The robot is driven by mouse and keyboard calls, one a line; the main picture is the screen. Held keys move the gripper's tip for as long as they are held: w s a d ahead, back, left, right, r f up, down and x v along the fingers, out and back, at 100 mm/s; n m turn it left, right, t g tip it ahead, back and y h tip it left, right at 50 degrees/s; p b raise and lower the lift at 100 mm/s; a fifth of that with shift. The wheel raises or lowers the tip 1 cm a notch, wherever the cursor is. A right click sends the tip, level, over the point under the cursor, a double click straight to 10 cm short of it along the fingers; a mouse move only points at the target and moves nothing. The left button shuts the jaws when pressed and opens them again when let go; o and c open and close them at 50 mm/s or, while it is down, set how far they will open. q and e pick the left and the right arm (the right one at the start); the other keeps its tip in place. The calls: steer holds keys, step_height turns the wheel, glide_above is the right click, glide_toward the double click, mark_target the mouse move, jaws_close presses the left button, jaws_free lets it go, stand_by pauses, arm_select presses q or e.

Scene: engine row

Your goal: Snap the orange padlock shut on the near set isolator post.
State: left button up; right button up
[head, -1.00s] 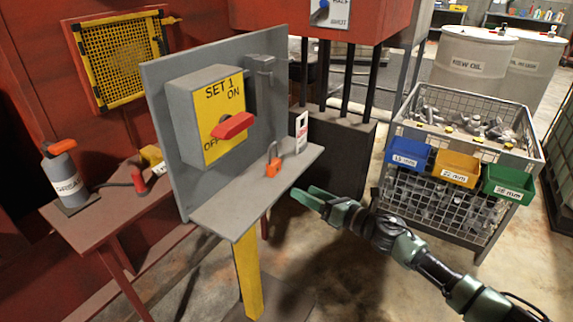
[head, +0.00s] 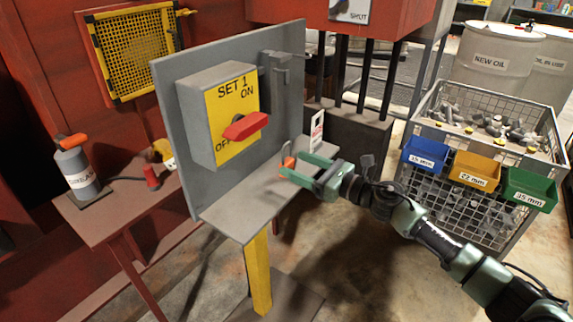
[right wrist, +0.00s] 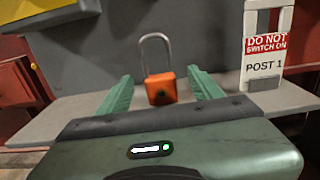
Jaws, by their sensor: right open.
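The orange padlock (head: 288,162) stands upright on the shelf of the grey isolator post (head: 250,210). In the right wrist view the padlock (right wrist: 160,89) has its tall shackle up and sits between my fingers' tips, a little beyond them. My right gripper (head: 305,173) is open, level with the padlock, and partly hides it in the head view. It also shows in the right wrist view (right wrist: 160,92). The isolator box (head: 232,115) reads SET 1, with a red handle (head: 245,126) between ON and OFF. A grey hasp-like bracket (head: 279,70) is on the panel's upper right. My left gripper is out of view.
A white and red DO NOT SWITCH ON tag (head: 317,130) marked POST 1 stands right of the padlock. A wire cage (head: 480,205) with blue, yellow and green bins is at right. A red table (head: 110,215) with a grease can (head: 77,170) is at left.

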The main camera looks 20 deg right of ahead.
mark_target(287, 160)
steer(key=x, duration=0.4)
steer(key=shift+a+f+p, duration=0.1)
steer(key=shift+p, duration=0.3)
jaws_close()
